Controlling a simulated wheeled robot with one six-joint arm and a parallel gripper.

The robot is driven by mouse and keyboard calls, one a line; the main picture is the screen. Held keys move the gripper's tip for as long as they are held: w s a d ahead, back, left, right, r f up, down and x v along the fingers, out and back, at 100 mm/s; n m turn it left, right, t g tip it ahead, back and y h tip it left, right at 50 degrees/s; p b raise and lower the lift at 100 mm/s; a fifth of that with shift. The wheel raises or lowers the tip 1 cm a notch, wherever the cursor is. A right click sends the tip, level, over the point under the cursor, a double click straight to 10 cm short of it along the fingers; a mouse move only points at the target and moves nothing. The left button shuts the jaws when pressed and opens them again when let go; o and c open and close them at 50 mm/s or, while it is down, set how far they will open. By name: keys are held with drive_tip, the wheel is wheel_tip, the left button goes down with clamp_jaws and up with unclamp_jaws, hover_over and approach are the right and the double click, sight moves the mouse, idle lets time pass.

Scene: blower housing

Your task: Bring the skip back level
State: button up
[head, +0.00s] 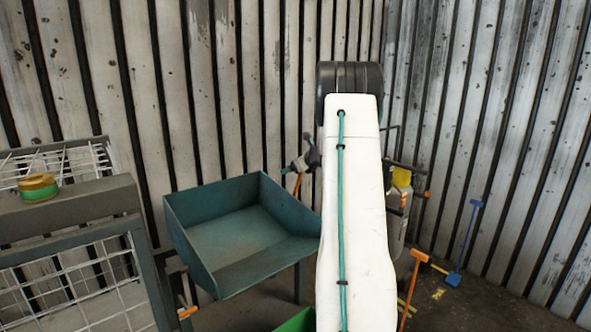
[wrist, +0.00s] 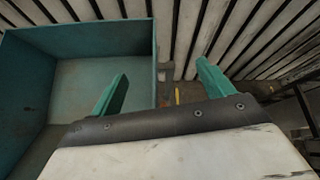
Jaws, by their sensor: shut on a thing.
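The skip (head: 235,235) is a teal open-topped metal bin left of my white arm in the head view. It looks tilted, with its near side lower. It is empty as far as I can see, and my arm hides its right end. In the wrist view the skip (wrist: 75,38) fills the left side. My gripper (wrist: 160,85) has green fingers, one on each side of the skip's right wall. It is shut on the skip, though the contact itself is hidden. The head view does not show the fingers clearly.
A grey mesh frame with a yellow-green tape roll (head: 37,187) stands at left. A green container (head: 297,321) is low by my arm. Orange (head: 412,275) and blue (head: 466,245) tools stand at right. Corrugated walls close off the back.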

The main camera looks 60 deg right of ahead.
drive_tip(key=shift+s+d+f, duration=0.15)
drive_tip(key=shift+s+f, duration=0.05)
drive_tip(key=shift+f, duration=0.2)
drive_tip(key=shift+s+d+f, duration=0.15)
drive_tip(key=shift+s+f, duration=0.05)
drive_tip(key=shift+f, duration=0.2)
idle(0.5)
drive_tip(key=o, duration=1.3)
drive_tip(key=shift+o, duration=0.2)
drive_tip(key=shift+s+a+r, duration=0.5)
drive_tip(key=shift+s+r, duration=0.3)
drive_tip(key=shift+r, duration=0.1)
drive_tip(key=s+d, duration=0.3)
drive_tip(key=s, duration=0.2)
drive_tip(key=shift+d+f+m, duration=0.2)
drive_tip(key=shift+f+m, duration=0.1)
drive_tip(key=shift+f, duration=0.05)
